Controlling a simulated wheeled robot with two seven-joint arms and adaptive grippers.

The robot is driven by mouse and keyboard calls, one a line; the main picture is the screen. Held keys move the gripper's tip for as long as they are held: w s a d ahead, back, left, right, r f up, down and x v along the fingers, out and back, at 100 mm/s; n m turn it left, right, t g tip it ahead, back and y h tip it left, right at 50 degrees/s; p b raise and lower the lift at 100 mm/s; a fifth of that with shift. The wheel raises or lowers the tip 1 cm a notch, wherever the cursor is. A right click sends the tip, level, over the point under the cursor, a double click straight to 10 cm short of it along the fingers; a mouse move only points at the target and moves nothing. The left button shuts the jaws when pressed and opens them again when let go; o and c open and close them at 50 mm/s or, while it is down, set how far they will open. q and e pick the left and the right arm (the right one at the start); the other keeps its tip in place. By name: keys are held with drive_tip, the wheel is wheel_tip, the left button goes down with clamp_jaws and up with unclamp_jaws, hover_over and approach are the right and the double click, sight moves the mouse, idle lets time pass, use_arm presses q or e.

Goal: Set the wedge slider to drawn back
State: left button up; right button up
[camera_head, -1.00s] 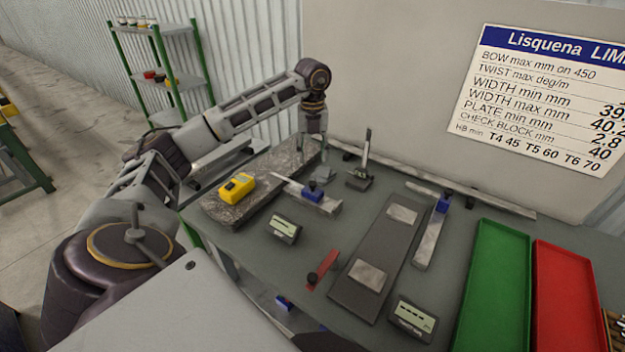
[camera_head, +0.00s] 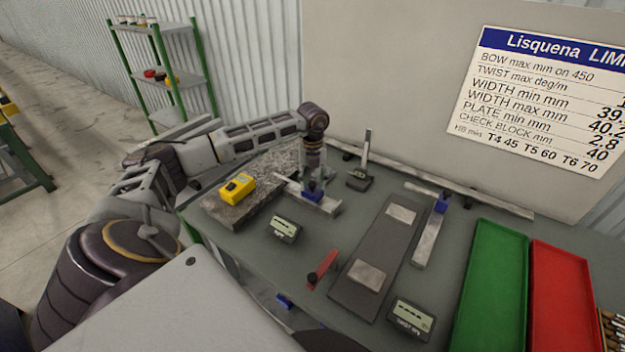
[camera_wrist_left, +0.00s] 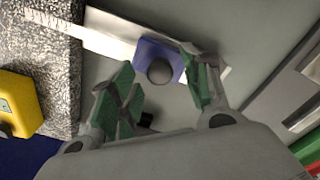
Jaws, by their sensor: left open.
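A blue slider block (camera_head: 312,196) sits on a pale metal bar gauge (camera_head: 329,207) at the right edge of the speckled stone plate; I take it to be the wedge slider. In the left wrist view the blue block (camera_wrist_left: 146,50) carries a dark round knob (camera_wrist_left: 159,71). My left gripper (camera_head: 314,187) is right above the block. In the wrist view its green-padded fingers (camera_wrist_left: 158,85) stand apart on either side of the knob, with nothing gripped. Contact cannot be told. A second blue slider (camera_head: 442,203) is on another bar to the right. My right gripper is not in view.
A yellow device (camera_head: 237,187) sits on the stone plate (camera_head: 215,210). A small display (camera_head: 284,229), a red-handled piece (camera_head: 322,267), a dark plate (camera_head: 378,248) and an upright stand (camera_head: 361,178) are nearby. Green (camera_head: 494,285) and red trays (camera_head: 562,300) are at right.

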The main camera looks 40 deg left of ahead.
use_arm(q)
drive_tip(key=shift+f, duration=0.1)
drive_tip(key=shift+c, duration=0.4)
clamp_jaws()
drive_tip(key=shift+w+d, duration=0.15)
drive_tip(key=shift+d, duration=1.35)
drive_tip(key=shift+w+d, duration=0.15)
drive_tip(key=shift+d, duration=1.3)
drive_tip(key=shift+o, duration=0.4)
unclamp_jaws()
drive_tip(key=shift+d, duration=0.15)
wheel_tip(320, 180, up, 12)
